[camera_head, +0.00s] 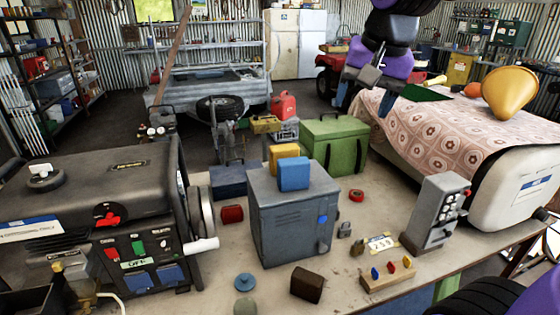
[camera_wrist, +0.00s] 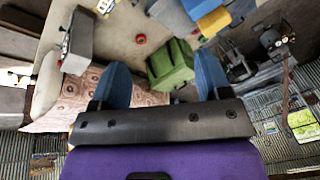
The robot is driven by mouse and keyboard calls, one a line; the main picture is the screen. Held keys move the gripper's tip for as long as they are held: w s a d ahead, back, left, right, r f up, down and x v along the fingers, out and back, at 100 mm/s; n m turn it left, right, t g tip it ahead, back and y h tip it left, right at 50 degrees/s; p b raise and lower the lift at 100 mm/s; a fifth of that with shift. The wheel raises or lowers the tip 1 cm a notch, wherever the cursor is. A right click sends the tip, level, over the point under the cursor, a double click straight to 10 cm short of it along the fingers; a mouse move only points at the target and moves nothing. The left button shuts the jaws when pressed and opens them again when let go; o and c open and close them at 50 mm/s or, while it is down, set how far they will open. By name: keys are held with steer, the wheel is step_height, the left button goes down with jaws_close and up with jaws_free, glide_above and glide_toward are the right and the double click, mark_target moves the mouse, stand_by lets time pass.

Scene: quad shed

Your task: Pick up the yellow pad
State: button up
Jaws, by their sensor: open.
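The yellow pad (camera_head: 284,154) is a small block at the back of the top of a grey metal box (camera_head: 290,222), partly hidden behind a blue pad (camera_head: 294,174). In the wrist view the yellow pad (camera_wrist: 214,21) is near the top edge, right of centre, beside the blue pad (camera_wrist: 201,6). My gripper (camera_head: 370,80) is raised well behind and to the right of the box, apart from the pad. In the wrist view my gripper (camera_wrist: 162,82) has its two blue fingers wide apart with nothing held between them.
A green toolbox (camera_head: 334,145) stands behind the grey box. A generator (camera_head: 90,215) fills the left side. A grey switch unit (camera_head: 435,212), a red tape roll (camera_head: 356,195) and a small peg board (camera_head: 388,274) lie to the right. A patterned cloth (camera_head: 440,125) covers a bulky object.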

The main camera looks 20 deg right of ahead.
steer(key=w+a+f+m+g, duration=0.25)
steer(key=w+m, duration=0.35)
steer(key=w, duration=0.6)
steer(key=m, duration=0.6)
glide_above(284, 147)
step_height(284, 147, down, 6)
steer(key=shift+g, duration=0.45)
step_height(284, 147, down, 10)
steer(key=shift+w+f, duration=0.1)
steer(key=shift+f, duration=0.15)
steer(key=c, duration=1)
